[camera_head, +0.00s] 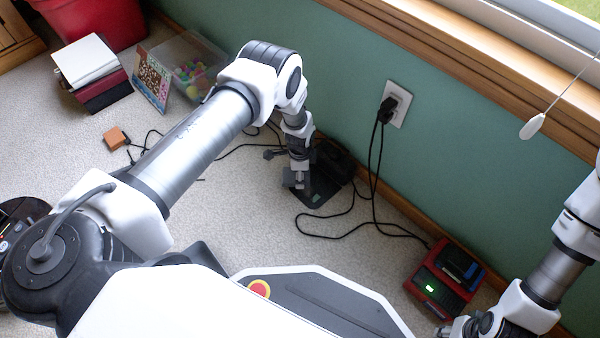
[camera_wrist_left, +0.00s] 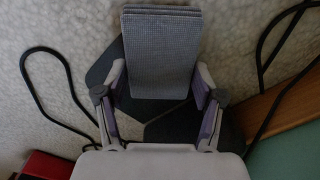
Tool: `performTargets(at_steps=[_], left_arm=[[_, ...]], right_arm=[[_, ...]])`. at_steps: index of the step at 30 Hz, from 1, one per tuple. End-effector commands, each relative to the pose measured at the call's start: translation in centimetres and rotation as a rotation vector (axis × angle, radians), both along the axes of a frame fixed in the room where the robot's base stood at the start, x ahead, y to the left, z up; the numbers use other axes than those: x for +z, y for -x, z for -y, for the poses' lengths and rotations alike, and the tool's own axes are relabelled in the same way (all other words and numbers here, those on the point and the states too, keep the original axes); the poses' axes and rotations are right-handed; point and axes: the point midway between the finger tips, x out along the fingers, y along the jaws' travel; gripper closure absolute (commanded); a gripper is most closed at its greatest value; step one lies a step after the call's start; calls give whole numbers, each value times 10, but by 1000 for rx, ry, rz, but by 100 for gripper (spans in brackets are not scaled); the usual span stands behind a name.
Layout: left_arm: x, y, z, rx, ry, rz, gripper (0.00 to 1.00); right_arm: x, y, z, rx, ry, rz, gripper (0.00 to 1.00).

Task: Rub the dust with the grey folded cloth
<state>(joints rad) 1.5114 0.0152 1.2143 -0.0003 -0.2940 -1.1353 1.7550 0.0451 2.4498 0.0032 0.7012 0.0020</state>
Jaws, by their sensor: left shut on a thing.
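The grey folded cloth (camera_wrist_left: 160,55) is between the fingers of my left gripper (camera_wrist_left: 161,85) in the left wrist view, and the fingers are shut on it. It is a flat, layered, ribbed rectangle. In the head view my left gripper (camera_head: 302,188) points down by the green wall, over a dark flat thing (camera_head: 322,198). That dark thing also shows behind the cloth in the left wrist view (camera_wrist_left: 170,125). I cannot tell whether the cloth touches it. I cannot make out any dust. My right gripper (camera_head: 458,327) is at the bottom right, partly cut off, its fingers unclear.
Black cables (camera_head: 372,220) run from a wall outlet (camera_head: 397,104) across the carpet. A red device with a green light (camera_head: 445,280) stands at the lower right. A clear bin (camera_head: 190,70), a picture book (camera_head: 152,80) and stacked boxes (camera_head: 92,70) stand upper left.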

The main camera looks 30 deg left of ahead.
Motion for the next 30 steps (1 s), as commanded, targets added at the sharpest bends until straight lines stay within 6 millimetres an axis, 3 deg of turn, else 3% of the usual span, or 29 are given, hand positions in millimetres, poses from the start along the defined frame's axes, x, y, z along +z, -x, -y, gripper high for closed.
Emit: performTargets(at_steps=[24, 30], left_arm=[[-14, 0, 1, 0, 0, 0, 60], [-12, 6, 15, -2, 0, -2, 60]], right_arm=[[-13, 0, 0, 0, 0, 0, 60], [-7, 0, 0, 0, 0, 0, 60]])
